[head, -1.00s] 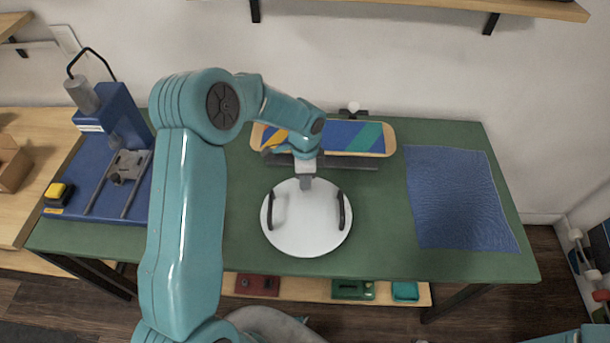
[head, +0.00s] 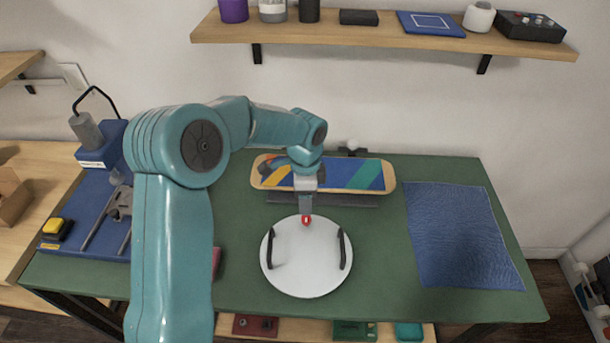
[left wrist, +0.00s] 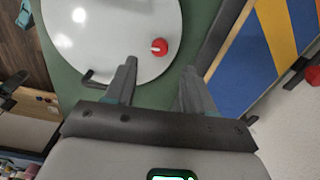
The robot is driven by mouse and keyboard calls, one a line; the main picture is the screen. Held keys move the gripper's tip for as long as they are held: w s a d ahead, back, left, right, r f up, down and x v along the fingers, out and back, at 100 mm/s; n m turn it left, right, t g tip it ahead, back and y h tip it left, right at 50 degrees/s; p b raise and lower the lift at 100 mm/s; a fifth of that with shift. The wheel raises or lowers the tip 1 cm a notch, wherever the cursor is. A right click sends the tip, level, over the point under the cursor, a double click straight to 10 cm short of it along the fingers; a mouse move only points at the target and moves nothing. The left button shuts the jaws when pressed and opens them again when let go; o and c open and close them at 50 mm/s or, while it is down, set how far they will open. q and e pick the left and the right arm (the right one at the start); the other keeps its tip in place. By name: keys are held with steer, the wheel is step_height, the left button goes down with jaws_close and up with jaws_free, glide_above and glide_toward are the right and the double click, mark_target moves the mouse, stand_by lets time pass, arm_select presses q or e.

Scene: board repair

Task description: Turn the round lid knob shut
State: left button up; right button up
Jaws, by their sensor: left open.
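The round white lid (head: 308,270) lies on the green table and has two dark handles, one on each side. Its small red knob (head: 306,220), with a pale mark on top, is at the lid's far edge. In the left wrist view the knob (left wrist: 159,46) sits near the rim of the lid (left wrist: 105,25). My left gripper (head: 306,208) is just above and behind the knob in the head view. In the left wrist view its two fingers (left wrist: 157,82) are apart, with nothing between them, and the knob is beyond the fingertips. My right gripper is not in view.
A striped board (head: 345,176) rests in a dark holder behind the lid. A blue mat (head: 460,235) lies at the right. A blue press (head: 100,230) with a yellow button stands at the left. A shelf (head: 380,35) with several items hangs above.

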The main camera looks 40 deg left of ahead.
arm_select(q)
step_height(320, 180, up, 9)
stand_by(0.6)
